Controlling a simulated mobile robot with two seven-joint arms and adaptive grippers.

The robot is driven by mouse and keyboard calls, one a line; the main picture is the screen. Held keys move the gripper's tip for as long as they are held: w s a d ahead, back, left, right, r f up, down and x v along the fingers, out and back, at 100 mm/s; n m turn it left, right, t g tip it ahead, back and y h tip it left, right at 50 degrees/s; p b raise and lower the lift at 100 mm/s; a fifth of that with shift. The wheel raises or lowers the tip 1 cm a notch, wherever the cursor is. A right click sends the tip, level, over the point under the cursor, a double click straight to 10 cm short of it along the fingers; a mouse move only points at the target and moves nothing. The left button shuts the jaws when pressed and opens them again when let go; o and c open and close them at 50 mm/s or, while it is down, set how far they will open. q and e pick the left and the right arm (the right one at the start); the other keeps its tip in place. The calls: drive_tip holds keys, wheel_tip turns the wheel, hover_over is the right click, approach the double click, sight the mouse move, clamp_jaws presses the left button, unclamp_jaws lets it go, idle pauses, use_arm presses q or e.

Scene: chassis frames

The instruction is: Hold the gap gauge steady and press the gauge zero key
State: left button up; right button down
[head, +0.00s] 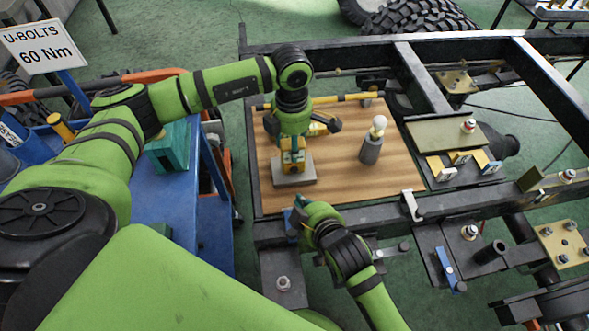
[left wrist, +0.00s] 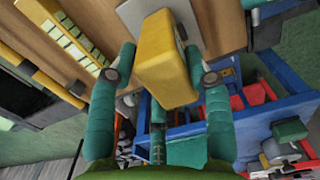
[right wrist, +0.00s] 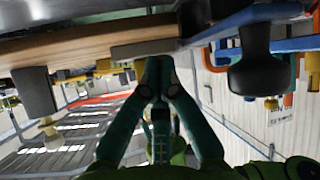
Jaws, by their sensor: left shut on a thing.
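The yellow gap gauge (head: 293,163) stands on a grey plate (head: 306,180) on the wooden board (head: 335,190). My left gripper (head: 292,143) is over it from above, shut on its body. In the left wrist view the yellow gauge (left wrist: 163,70) sits between the two teal fingers. I cannot make out the zero key in any view. My right gripper (head: 297,212) is at the front edge of the board, near the gauge but apart from it. In the right wrist view its fingertips (right wrist: 160,75) are together with nothing visible between them.
A grey cylinder with a pale knob (head: 371,145) stands right of the gauge. A yellow-and-black bar (head: 335,98) lies along the back of the board. Dark chassis rails (head: 380,213) border the board. A blue bench (head: 190,195) stands to the left. The board's front right is clear.

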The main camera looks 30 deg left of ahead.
idle(0.4)
use_arm(q)
drive_tip(key=o, duration=1.4)
drive_tip(key=shift+c, duration=0.2)
